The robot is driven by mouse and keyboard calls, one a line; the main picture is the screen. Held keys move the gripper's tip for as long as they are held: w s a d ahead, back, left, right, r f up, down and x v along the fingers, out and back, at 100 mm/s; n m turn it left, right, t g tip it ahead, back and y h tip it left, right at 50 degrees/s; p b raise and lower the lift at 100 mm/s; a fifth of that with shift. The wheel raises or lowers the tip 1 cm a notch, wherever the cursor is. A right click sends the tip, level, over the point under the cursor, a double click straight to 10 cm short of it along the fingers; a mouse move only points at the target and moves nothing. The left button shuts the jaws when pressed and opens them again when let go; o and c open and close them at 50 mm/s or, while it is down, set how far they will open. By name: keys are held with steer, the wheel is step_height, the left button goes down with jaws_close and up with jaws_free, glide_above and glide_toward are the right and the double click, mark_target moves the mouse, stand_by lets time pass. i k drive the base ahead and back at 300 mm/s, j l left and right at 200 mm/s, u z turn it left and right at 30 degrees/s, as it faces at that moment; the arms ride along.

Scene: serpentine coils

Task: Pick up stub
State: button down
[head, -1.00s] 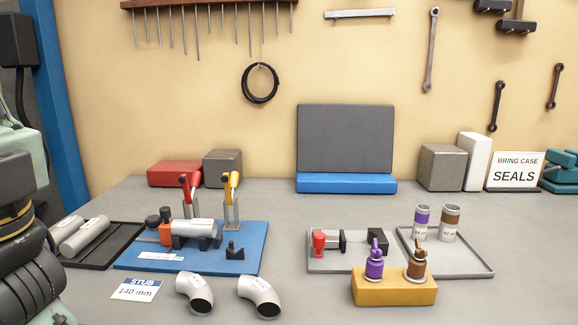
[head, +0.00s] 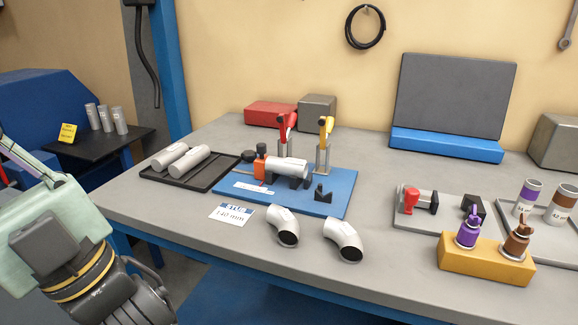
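Two grey pipe stubs lie side by side on a black tray at the table's left, the left one (head: 170,156) and the right one (head: 190,164). Another grey pipe piece (head: 286,169) lies in black cradles on the blue fixture board (head: 335,200), by an orange block. A card reading STUB 140 mm (head: 231,214) lies in front of the board. My gripper (head: 142,298) seems to be the dark part at the lower left, off the table's front left edge and apart from the stubs. Its fingers cannot be made out.
Two pipe elbows (head: 283,226) (head: 344,240) stand near the front edge. Red and yellow clamp handles (head: 326,130) rise behind the fixture. A yellow block (head: 486,262) with purple and brown bottles is at right. A side table (head: 105,148) with several small cylinders is at left.

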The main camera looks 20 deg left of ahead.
mark_target(288, 167)
steer(key=j+z, duration=0.2)
steer(key=i+j, duration=0.1)
steer(key=i, duration=0.85)
